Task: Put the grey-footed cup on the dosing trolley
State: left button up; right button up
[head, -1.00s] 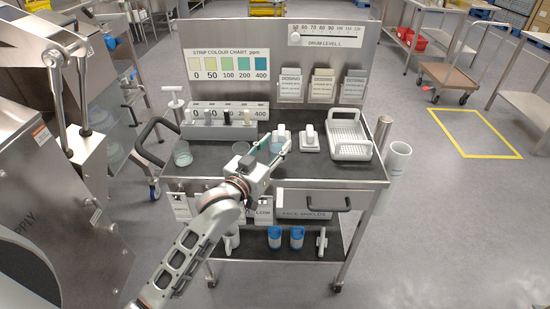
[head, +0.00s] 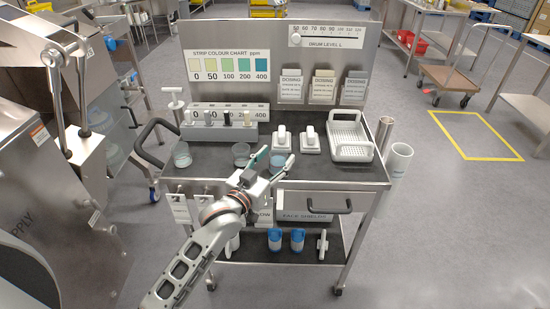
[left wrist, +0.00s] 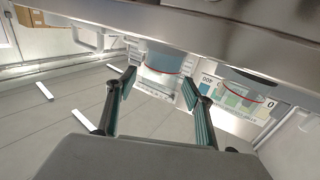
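Three clear cups stand on the dosing trolley's dark top (head: 215,165): one at the left (head: 182,155), one in the middle with a greyish lower part (head: 241,153), and one at the right with a blue lower part (head: 277,162). My left gripper (head: 271,163) is open and empty at the trolley's front edge, close to the blue cup. In the left wrist view, the blue cup (left wrist: 165,60) shows beyond the parted fingers, and a dark-grey-bottomed cup (left wrist: 250,82) stands to its right. The left cup's foot colour is unclear. My right gripper is not in view.
A grey holder block (head: 219,130) stands behind the cups. Two white scoop-like items (head: 282,139) and a white basket (head: 350,137) occupy the right of the top. A drawer handle (head: 330,207) projects in front. A backboard (head: 240,70) closes the rear.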

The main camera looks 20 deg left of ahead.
pick_arm(q)
jog(key=shift+s+r, duration=0.15)
jog(key=shift+s, duration=0.05)
jog(key=s+a, duration=0.2)
jog(key=s, duration=0.9)
jog(key=s+d+f+m+g, duration=0.1)
jog(key=s+f+g, duration=0.2)
jog(key=s+f, duration=0.6)
jog(key=s+d+f+m+g, duration=0.1)
jog(key=s+f+g, duration=0.3)
jog(key=s+f, duration=0.6)
notch_tip(320, 180, down, 7)
jog(key=shift+f+y, duration=0.1)
jog(key=shift+y, duration=0.3)
